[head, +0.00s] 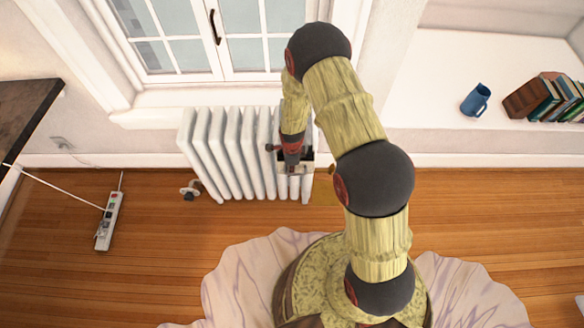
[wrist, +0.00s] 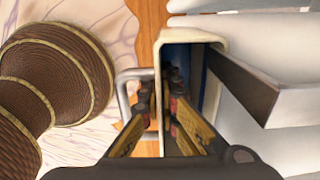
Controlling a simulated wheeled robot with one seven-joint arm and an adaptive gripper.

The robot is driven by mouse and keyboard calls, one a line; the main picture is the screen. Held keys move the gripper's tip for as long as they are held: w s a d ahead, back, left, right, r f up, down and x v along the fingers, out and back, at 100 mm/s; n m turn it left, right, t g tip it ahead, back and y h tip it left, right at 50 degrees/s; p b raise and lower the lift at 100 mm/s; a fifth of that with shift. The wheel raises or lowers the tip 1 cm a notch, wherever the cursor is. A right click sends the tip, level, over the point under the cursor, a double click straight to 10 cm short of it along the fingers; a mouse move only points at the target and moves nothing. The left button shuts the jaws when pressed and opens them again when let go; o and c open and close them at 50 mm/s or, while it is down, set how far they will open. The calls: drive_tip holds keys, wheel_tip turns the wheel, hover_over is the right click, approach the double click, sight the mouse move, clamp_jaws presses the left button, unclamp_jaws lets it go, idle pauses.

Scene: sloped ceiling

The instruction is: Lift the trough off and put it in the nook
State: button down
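The trough (wrist: 205,35) is a narrow cream box with an open top and a dark blue inside, seen from above in the wrist view. A pale loop handle (wrist: 124,90) stands out from its left side. It hangs at the front of the white radiator (head: 215,150). My gripper (wrist: 160,92) is open, with one finger outside the trough's left wall and the other inside. Gaps seem to show between fingers and wall. In the head view my arm partly hides the trough. The nook (head: 425,100) is the white recess at the right.
A blue mug (head: 476,100) and a row of books (head: 560,100) with a brown holder stand in the nook; its left part is clear. A power strip (head: 109,220) lies on the floor at left. A dark tabletop (head: 25,110) is at far left.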

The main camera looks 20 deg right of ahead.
sight(292, 174)
drive_tip(key=shift+r, duration=0.15)
drive_tip(key=shift+r+p, duration=1.6)
drive_tip(key=shift+r, duration=1.05)
drive_tip(key=shift+s+a+r, duration=0.1)
drive_tip(key=shift+s+a, duration=0.2)
drive_tip(key=shift+s, duration=0.6)
drive_tip(key=shift+s+a, duration=0.3)
drive_tip(key=shift+s, duration=0.6)
drive_tip(key=shift+s+a+r, duration=0.1)
drive_tip(key=shift+s+a, duration=0.2)
drive_tip(key=shift+s, duration=0.6)
drive_tip(key=s+a+b, duration=0.2)
drive_tip(key=s+b, duration=0.1)
drive_tip(key=s, duration=0.5)
drive_tip(key=shift+a+r+b, duration=0.25)
drive_tip(key=shift+b, duration=0.15)
